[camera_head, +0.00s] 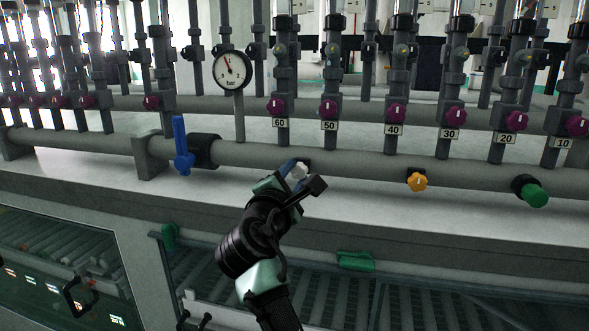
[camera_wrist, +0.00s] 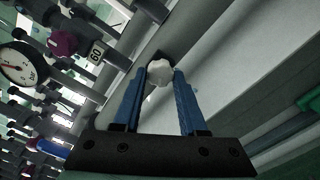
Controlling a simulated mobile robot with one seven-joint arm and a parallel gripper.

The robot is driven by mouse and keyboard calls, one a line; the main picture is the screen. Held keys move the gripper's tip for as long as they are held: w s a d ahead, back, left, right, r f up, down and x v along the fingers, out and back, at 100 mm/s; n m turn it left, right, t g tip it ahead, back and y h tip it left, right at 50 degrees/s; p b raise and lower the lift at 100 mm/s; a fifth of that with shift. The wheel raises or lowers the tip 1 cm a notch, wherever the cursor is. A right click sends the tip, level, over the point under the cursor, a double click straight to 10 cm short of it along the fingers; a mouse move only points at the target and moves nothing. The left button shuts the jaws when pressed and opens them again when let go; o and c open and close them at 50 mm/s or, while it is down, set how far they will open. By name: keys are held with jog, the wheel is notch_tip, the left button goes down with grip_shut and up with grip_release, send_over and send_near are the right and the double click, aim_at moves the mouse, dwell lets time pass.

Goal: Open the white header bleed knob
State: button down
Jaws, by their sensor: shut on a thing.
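The white header bleed knob (camera_wrist: 159,72) sits on the lower grey header pipe, on a dark mount. In the wrist view it lies between the tips of my gripper's two blue fingers (camera_wrist: 158,82), which are shut on it from both sides. In the head view the white knob (camera_head: 299,171) shows partly, just below the pipe and under the 60 label. My gripper (camera_head: 296,172) and wrist cover part of it there. I cannot tell from these frames how far the knob is turned.
On the same pipe are a blue lever (camera_head: 182,147) to the left, and an orange knob (camera_head: 417,180) and green knob (camera_head: 532,192) to the right. A pressure gauge (camera_head: 233,71) and several purple knobs (camera_head: 328,109) stand above. A light ledge (camera_head: 350,215) runs below.

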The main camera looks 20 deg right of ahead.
jog(key=shift+n+p, duration=0.3)
jog(key=shift+n, duration=0.2)
jog(key=shift+f, duration=0.1)
jog(key=shift+c, duration=2.2)
grip_release()
jog(key=b+v, duration=0.6)
jog(key=v, duration=0.7)
